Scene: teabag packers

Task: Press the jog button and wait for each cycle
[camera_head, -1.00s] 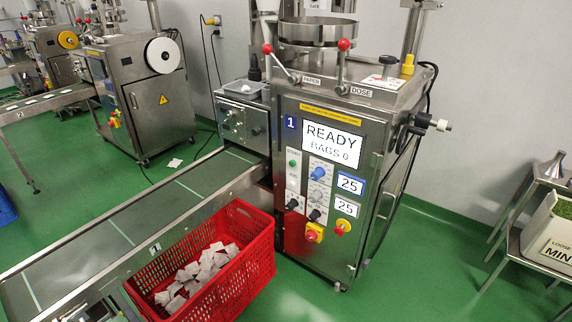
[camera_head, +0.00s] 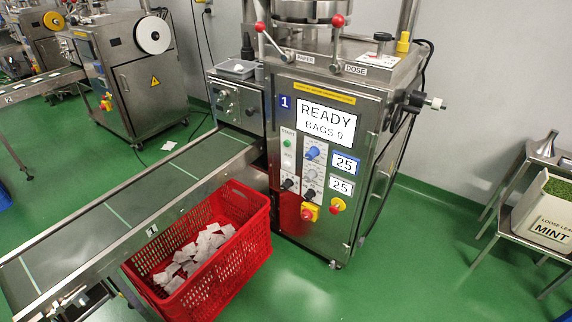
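The teabag packer (camera_head: 322,215) numbered 1 stands at the centre of the head view. Its screen (camera_head: 326,121) reads READY, BAGS 0. The small labels are too blurred to read, so I cannot surely tell which is the jog button. Two displays to the right both show 25 (camera_head: 344,164). Neither of my grippers is in view.
A red crate (camera_head: 236,262) of white teabags stands on the floor before the packer, beside conveyor 1 (camera_head: 85,240). A second packer (camera_head: 130,85) is at the back left. A bin of loose-leaf mint (camera_head: 548,222) is on a right-hand stand. Green floor is clear front right.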

